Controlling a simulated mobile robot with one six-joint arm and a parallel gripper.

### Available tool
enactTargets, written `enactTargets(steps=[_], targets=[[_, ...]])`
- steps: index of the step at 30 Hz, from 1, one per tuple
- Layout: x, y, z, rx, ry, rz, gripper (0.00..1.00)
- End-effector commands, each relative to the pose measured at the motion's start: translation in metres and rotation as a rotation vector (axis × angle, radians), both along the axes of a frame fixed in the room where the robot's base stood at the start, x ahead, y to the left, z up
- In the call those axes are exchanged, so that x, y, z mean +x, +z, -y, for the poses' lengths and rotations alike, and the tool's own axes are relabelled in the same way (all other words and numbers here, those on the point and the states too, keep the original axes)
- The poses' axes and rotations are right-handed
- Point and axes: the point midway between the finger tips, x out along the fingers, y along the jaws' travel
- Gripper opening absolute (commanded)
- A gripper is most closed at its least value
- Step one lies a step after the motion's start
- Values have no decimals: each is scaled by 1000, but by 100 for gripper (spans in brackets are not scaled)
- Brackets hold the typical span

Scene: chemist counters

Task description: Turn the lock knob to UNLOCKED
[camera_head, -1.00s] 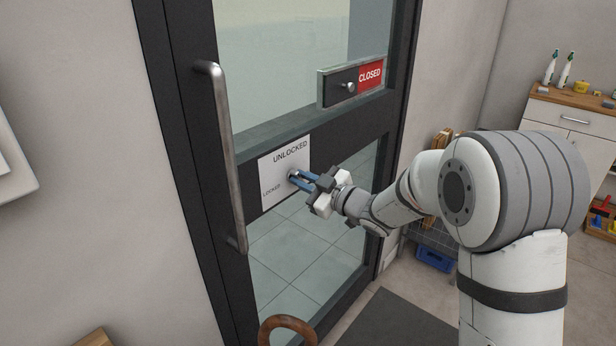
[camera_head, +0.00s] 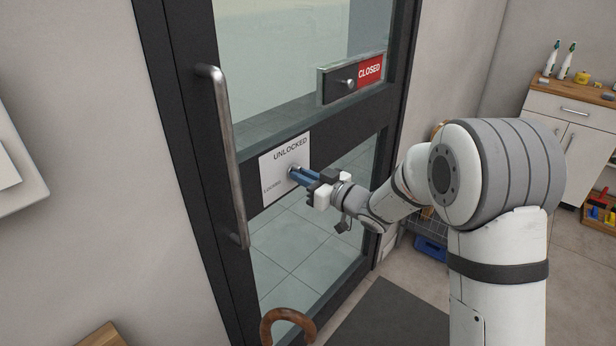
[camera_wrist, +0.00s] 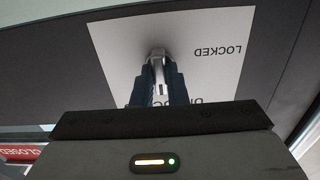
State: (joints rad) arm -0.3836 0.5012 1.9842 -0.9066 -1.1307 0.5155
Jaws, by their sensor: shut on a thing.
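The lock knob (camera_head: 292,170) is a small metal knob on a white plate (camera_head: 266,165) on the dark glazed door. The plate reads UNLOCKED at the top and LOCKED at the lower left. My gripper (camera_head: 297,174) is shut on the knob with its blue fingers, reaching in from the right. In the wrist view the knob (camera_wrist: 157,58) shows between the fingertips (camera_wrist: 160,72). There the plate (camera_wrist: 118,45) appears upside down, with LOCKED at the right and UNLOCKED partly hidden by the fingers. I cannot tell which word the knob points to.
A long vertical door handle (camera_head: 226,155) stands left of the plate. A framed CLOSED sign (camera_head: 369,71) with a small knob is above right. A curved brown handle (camera_head: 288,316) rises below the door. A white cabinet (camera_head: 570,125) stands far right.

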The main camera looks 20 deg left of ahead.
Motion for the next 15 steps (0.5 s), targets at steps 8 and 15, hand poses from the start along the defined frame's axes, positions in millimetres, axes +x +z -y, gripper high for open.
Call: enactTargets(steps=[8, 15], targets=[[-5, -6, -3, -8, 13, -9, 0], [-4, -5, -2, -6, 9, -6, 32]])
